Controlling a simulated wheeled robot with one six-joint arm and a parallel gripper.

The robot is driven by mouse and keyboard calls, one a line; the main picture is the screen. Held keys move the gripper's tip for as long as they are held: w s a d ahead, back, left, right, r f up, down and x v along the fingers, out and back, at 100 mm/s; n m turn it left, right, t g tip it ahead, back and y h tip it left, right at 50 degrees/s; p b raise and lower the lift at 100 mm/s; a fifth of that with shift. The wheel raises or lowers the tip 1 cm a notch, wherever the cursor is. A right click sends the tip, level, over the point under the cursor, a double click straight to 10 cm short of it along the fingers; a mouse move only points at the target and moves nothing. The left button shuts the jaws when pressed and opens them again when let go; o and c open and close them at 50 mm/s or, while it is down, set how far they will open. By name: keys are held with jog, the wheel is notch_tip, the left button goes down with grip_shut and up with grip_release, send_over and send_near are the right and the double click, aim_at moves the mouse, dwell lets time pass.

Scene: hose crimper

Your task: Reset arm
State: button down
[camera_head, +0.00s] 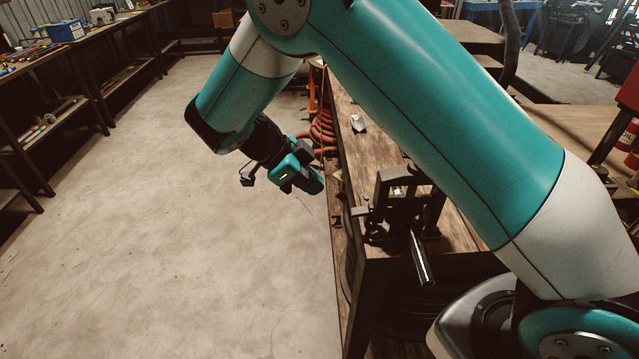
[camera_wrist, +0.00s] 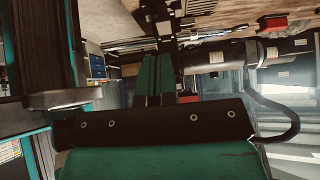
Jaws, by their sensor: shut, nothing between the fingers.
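My teal and black gripper (camera_head: 301,172) hangs over the open floor, left of the workbench edge in the head view. It is shut and empty. The dark hose crimper (camera_head: 396,205) stands on the near end of the workbench, to the right of my gripper and apart from it. Its bright metal handle (camera_head: 422,258) slants down toward the front. My arm passes above the bench and hides part of it. In the wrist view, the gripper's green and black housing fills the lower part, and the room appears upside down.
The wooden workbench (camera_head: 372,160) runs away from me, with a small pale object (camera_head: 359,124) on top. Coiled red-orange hoses (camera_head: 324,130) are beside its left edge. Shelving tables with a blue box (camera_head: 66,31) line the left wall. The concrete floor (camera_head: 190,240) between is clear.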

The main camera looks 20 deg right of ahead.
dwell(0.5)
jog(key=s+a+r+n+t+y+b, duration=0.1)
jog(key=s+r+n+y, duration=0.3)
jog(key=s+n, duration=0.3)
jog(key=s+a+r+n+t+y+b, duration=0.1)
jog(key=s+r+n+y, duration=0.3)
jog(key=n, duration=1.1)
jog(key=s+r+b, duration=0.1)
jog(key=s+r, duration=0.1)
jog(key=s, duration=0.1)
jog(key=shift+a+t+y, duration=0.3)
jog(key=shift+t, duration=0.1)
jog(key=c, duration=1.4)
grip_release()
jog(key=s+a+n+y, duration=0.1)
jog(key=s+n, duration=0.1)
jog(key=s, duration=0.1)
jog(key=s+a+r+n+y, duration=0.1)
jog(key=s+n, duration=0.1)
jog(key=n, duration=0.1)
jog(key=s+a+r+n+y, duration=0.1)
jog(key=s+n, duration=0.1)
jog(key=s, duration=0.1)
jog(key=shift+s+b, duration=0.3)
jog(key=shift+c, duration=0.2)
jog(key=o, duration=0.3)
jog(key=shift+s+n, duration=0.15)
jog(key=shift+n, duration=0.15)
jog(key=shift+o, duration=0.3)
